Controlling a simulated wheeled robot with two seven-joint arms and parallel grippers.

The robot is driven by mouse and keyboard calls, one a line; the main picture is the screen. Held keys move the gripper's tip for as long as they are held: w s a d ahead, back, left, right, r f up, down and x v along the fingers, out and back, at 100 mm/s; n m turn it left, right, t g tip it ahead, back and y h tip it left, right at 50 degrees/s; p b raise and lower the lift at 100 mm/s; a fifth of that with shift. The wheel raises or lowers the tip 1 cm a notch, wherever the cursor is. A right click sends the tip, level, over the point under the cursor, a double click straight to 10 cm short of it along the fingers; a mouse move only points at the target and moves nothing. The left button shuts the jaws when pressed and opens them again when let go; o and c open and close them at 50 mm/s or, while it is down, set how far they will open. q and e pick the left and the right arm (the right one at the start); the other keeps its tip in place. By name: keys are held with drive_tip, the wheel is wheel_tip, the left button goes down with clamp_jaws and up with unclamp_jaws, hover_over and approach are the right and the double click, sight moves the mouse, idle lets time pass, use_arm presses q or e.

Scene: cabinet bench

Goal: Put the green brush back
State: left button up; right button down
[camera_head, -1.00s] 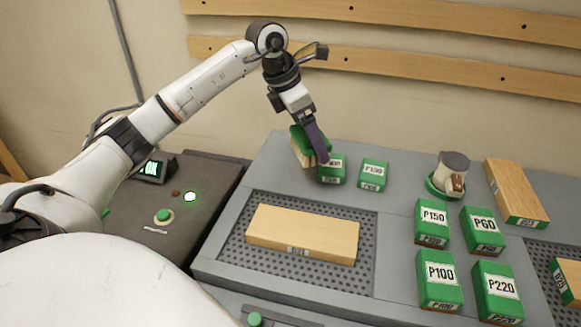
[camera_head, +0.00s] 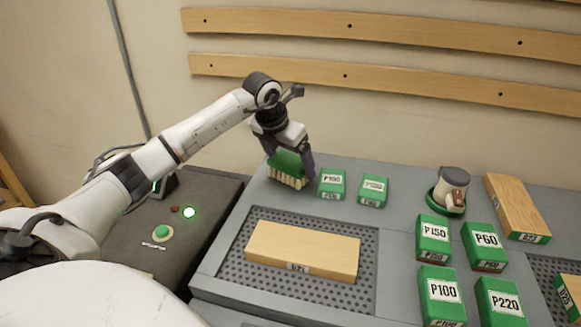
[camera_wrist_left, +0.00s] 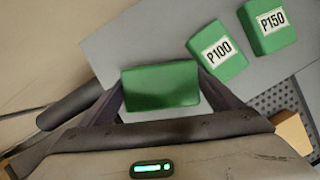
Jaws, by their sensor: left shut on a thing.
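The green brush (camera_head: 288,168) has a green back and pale bristles pointing down. My left gripper (camera_head: 291,160) is shut on it, at the back left of the grey bench, beside the green P100 block. In the left wrist view the brush's green back (camera_wrist_left: 160,87) sits between the two dark fingers of my left gripper (camera_wrist_left: 163,92). The bristles are at or just above the bench surface; I cannot tell whether they touch. My right gripper is not in view.
Two green blocks, P100 (camera_head: 332,184) and another (camera_head: 373,191), stand right of the brush. A wooden board (camera_head: 302,250) lies on the perforated panel in front. More green blocks, such as P150 (camera_head: 433,233), and a cup-like item (camera_head: 452,187) stand farther right.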

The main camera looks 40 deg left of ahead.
use_arm(q)
drive_tip(key=shift+f, duration=0.75)
drive_tip(key=shift+f, duration=0.15)
drive_tip(key=o, duration=0.7)
drive_tip(key=shift+o, duration=0.2)
drive_tip(key=v, duration=1.2)
